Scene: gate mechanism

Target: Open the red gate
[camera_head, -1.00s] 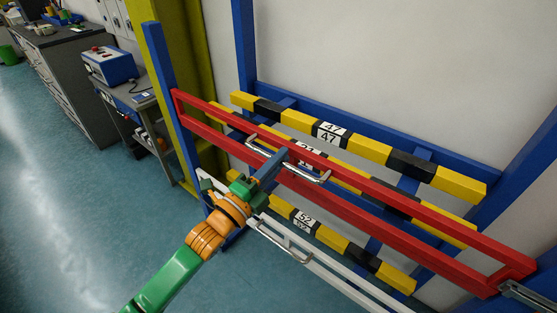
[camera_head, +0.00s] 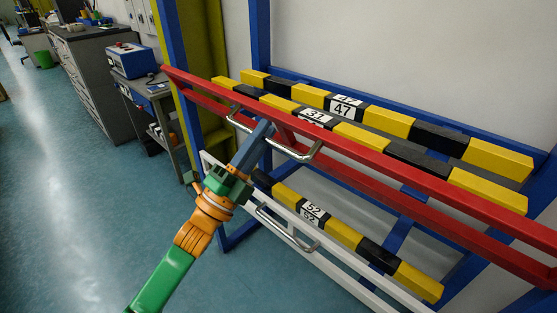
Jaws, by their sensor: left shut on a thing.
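The red gate (camera_head: 388,165) is a long barred frame that runs from the upper left to the right edge. A silver handle (camera_head: 296,153) is fixed along its front. My left gripper (camera_head: 262,131) is shut on this handle, near its middle. The fingertips partly hide the handle and the gate bar behind. The gate stands out from the blue rack (camera_head: 258,45), and its left end is in front of the left blue post. My right gripper is not in view.
A white gate (camera_head: 345,262) with its own silver handle (camera_head: 287,228) is below. Behind are yellow-black beams marked 47 (camera_head: 343,109), 31 (camera_head: 315,117) and 52 (camera_head: 314,211). A cart with a blue device (camera_head: 133,60) and grey cabinets (camera_head: 93,80) stand left. The blue-green floor (camera_head: 75,200) at left is clear.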

